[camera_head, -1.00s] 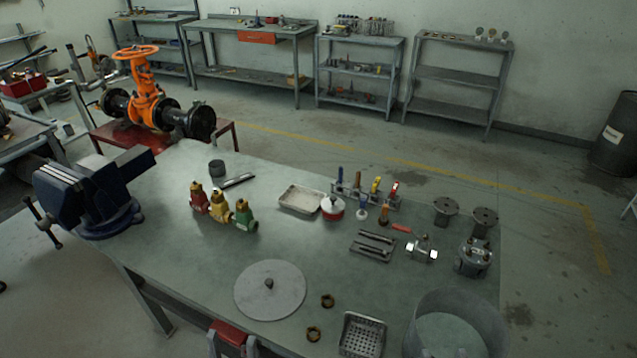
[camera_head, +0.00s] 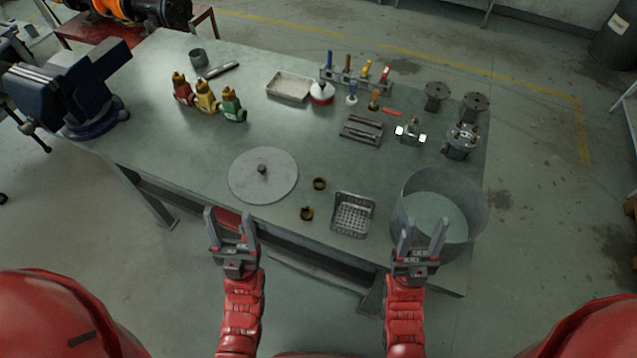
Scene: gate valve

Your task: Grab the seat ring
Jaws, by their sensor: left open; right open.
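Two small brass-brown rings lie on the table between the round grey disc and the perforated metal basket. One ring (camera_head: 319,184) lies farther back, and the other ring (camera_head: 307,213) lies closer to the front edge. They look alike, and I cannot tell which is the seat ring. My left gripper (camera_head: 231,222) is open and empty at the table's front edge, left of and nearer than the rings. My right gripper (camera_head: 423,232) is open and empty, in front of the clear round tub, well right of the rings.
A blue vise (camera_head: 75,85), coloured valves (camera_head: 207,97) and a tool rack (camera_head: 355,78) stand farther off. The table's left middle is clear.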

